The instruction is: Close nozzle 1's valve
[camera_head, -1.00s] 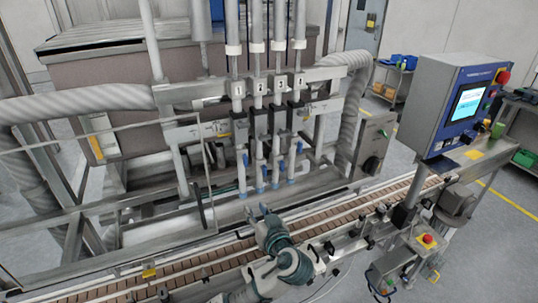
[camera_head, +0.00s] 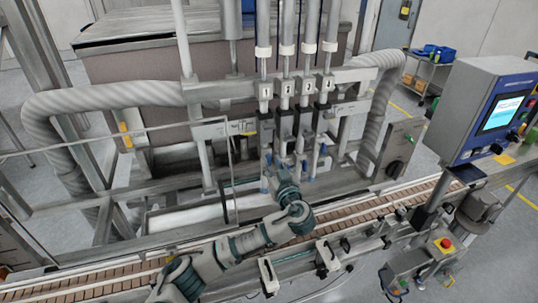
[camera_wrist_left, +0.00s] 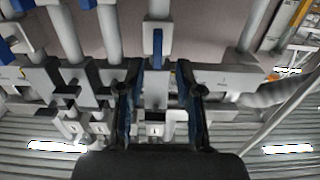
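Nozzle 1 (camera_head: 265,136) is the leftmost of a row of upright metal nozzles in the head view, below the label plate marked 1 (camera_head: 265,89). My left gripper (camera_head: 273,162) is in front of its lower part, partly hiding it. In the left wrist view, which looks upside down, my left gripper (camera_wrist_left: 159,100) is open. Its two dark fingers are apart, one on each side of nozzle 1's line. A blue valve handle (camera_wrist_left: 157,42) shows beyond the fingertips, lying along the pipe; I see no contact with it. My right gripper is not in view.
Neighbouring nozzles (camera_head: 302,143) stand close to the right in the head view. A brown slatted conveyor (camera_head: 350,212) runs below, under my left arm. A guard frame (camera_head: 228,165) is just left of nozzle 1. A control panel (camera_head: 490,110) stands at the right.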

